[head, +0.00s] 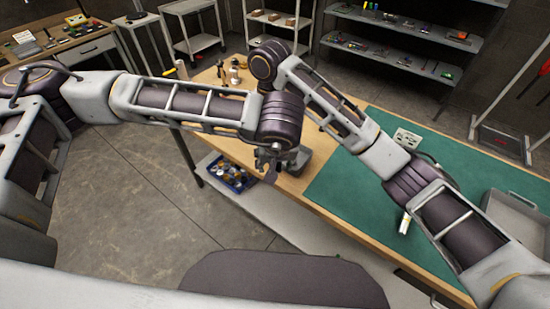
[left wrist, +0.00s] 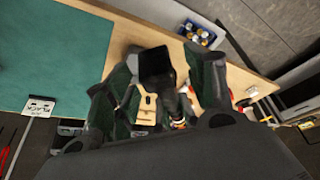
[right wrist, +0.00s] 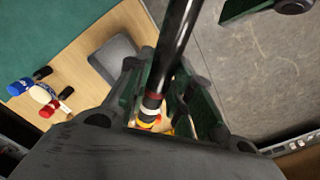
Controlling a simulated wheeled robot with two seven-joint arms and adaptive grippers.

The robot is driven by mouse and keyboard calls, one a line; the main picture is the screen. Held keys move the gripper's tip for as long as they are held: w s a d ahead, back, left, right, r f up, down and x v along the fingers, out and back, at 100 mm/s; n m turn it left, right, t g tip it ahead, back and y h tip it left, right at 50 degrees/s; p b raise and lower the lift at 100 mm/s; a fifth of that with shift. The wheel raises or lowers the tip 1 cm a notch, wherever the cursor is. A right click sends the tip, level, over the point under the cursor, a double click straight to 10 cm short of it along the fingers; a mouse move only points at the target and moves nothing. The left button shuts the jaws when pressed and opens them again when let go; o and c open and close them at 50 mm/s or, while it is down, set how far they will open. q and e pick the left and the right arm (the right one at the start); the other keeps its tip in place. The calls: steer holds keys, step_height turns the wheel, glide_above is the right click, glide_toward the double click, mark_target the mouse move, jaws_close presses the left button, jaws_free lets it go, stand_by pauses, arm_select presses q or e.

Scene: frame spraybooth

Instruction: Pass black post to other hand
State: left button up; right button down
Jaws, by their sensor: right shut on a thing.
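The black post (right wrist: 175,45) is a long dark rod with red and yellow bands near its lower end. My right gripper (right wrist: 168,90) is shut on it near these bands in the right wrist view. In the left wrist view, the post's dark square end (left wrist: 157,67) faces the camera between the spread fingers of my left gripper (left wrist: 165,80), which looks open. It also shows in the head view (head: 269,168), small. A finger of the left gripper appears at the top of the right wrist view, beside the post. My right gripper is hidden behind my arms in the head view.
A wooden bench (head: 213,95) carries a green mat (head: 335,185). A BLACK label card (left wrist: 38,107) lies by the mat. Blue, white and red bottles (right wrist: 42,95) and a grey tray (right wrist: 115,60) are on the bench. A blue crate (head: 232,172) of jars sits below.

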arm_select(q)
steer(key=c, duration=0.9)
jaws_close()
arm_select(e)
steer(key=c, duration=1.2)
jaws_free()
steer(key=shift+r, duration=0.15)
steer(key=shift+r, duration=5.85)
steer(key=shift+w, duration=0.1)
